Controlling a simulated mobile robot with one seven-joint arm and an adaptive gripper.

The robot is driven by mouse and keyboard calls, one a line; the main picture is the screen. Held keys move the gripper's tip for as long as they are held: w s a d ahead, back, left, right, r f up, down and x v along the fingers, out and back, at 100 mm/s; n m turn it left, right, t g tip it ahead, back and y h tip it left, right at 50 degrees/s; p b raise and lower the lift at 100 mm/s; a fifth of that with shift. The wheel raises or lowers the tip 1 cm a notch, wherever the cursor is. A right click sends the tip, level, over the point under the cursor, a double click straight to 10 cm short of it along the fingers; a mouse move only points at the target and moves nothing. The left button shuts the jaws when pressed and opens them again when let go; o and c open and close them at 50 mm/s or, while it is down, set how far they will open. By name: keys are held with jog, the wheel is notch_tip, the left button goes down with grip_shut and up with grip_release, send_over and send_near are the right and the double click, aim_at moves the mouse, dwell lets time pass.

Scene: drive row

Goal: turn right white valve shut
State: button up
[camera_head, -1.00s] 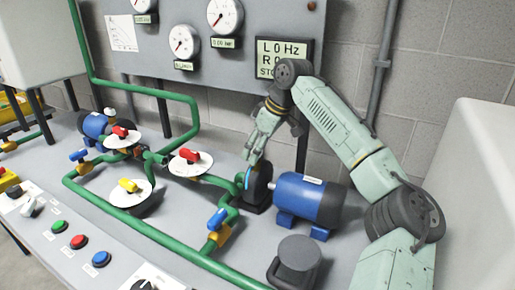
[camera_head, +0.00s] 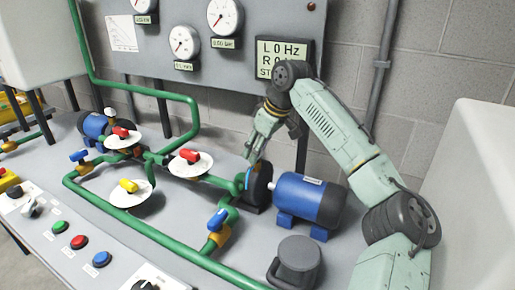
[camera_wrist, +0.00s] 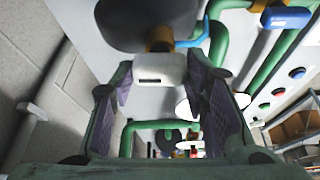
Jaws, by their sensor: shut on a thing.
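The right white valve's handle (camera_wrist: 160,70) shows in the wrist view as a small white block with a dark slot, in front of an orange-brown fitting (camera_wrist: 159,40). My gripper (camera_wrist: 160,82) has one finger on each side of this handle and is shut on it. In the head view my gripper (camera_head: 253,150) reaches down beside the right blue pump motor, at the back of the bench. There the fingers hide the white handle, so its angle cannot be told from that view. Another white handle (camera_head: 109,112) shows by the left pump.
The right blue motor (camera_head: 308,199) stands just right of my gripper. A light-blue handle (camera_head: 248,178) is close below the fingers. Red (camera_head: 190,156), yellow (camera_head: 128,186) and blue (camera_head: 217,219) valves sit along green pipes to the left. The gauge panel (camera_head: 160,60) rises behind.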

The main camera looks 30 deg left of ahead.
jog(key=m, duration=0.2)
jog(key=m+t+p, duration=0.1)
jog(key=m, duration=0.1)
jog(key=shift+s+t, duration=0.15)
jog(key=shift+t, duration=0.15)
jog(key=m+p, duration=0.1)
jog(key=m, duration=0.1)
jog(key=m+t+h+p, duration=0.1)
jog(key=m, duration=0.1)
jog(key=shift+s+a+r+m+h, duration=0.1)
jog(key=shift+a+m+h, duration=0.05)
jog(key=shift+m+h, duration=0.15)
jog(key=m+t+h+p, duration=0.1)
jog(key=m+p, duration=0.1)
jog(key=m, duration=0.2)
jog(key=shift+m, duration=0.3)
jog(key=shift+a+m+t+h, duration=0.1)
jog(key=shift+m+t+h, duration=0.5)
jog(key=shift+m, duration=1)
jog(key=shift+m+g+h, duration=0.3)
jog(key=o, duration=1.1)
jog(key=shift+o, duration=0.2)
